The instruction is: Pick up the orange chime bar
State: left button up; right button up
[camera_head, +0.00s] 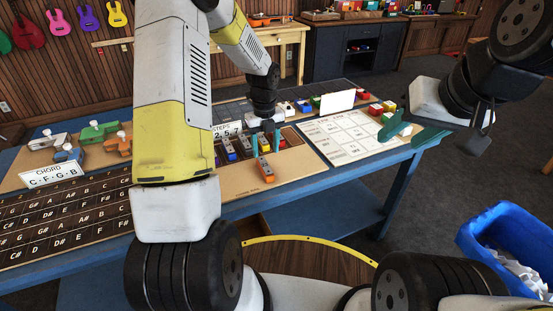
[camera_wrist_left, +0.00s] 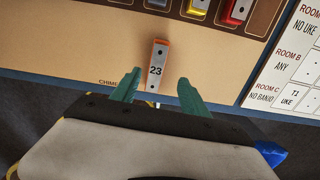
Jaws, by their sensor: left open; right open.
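The orange chime bar (camera_head: 265,169) lies on the tan board near the front edge of the blue table. In the left wrist view the bar (camera_wrist_left: 161,52) is orange with a grey top and a "23" label. My left gripper (camera_head: 266,144) is open above the board by the bar. In the left wrist view its teal fingers (camera_wrist_left: 157,88) appear on either side of the bar's near end, with gaps on both sides. I cannot tell how high they are above it. My right gripper (camera_head: 411,132) is open and empty near the table's right end.
A slotted tray with coloured bars, including a red bar (camera_wrist_left: 236,10) and a yellow bar (camera_wrist_left: 198,6), lies just behind. A printed room chart (camera_head: 350,137) is to the right. A blue bin (camera_head: 500,225) stands at the lower right. Bare board surrounds the orange bar.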

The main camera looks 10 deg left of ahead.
aim_at(265, 165)
pick_arm(q)
jog(key=f, duration=0.7)
jog(key=shift+s+a+f, duration=0.15)
jog(key=shift+s, duration=0.25)
grip_shut()
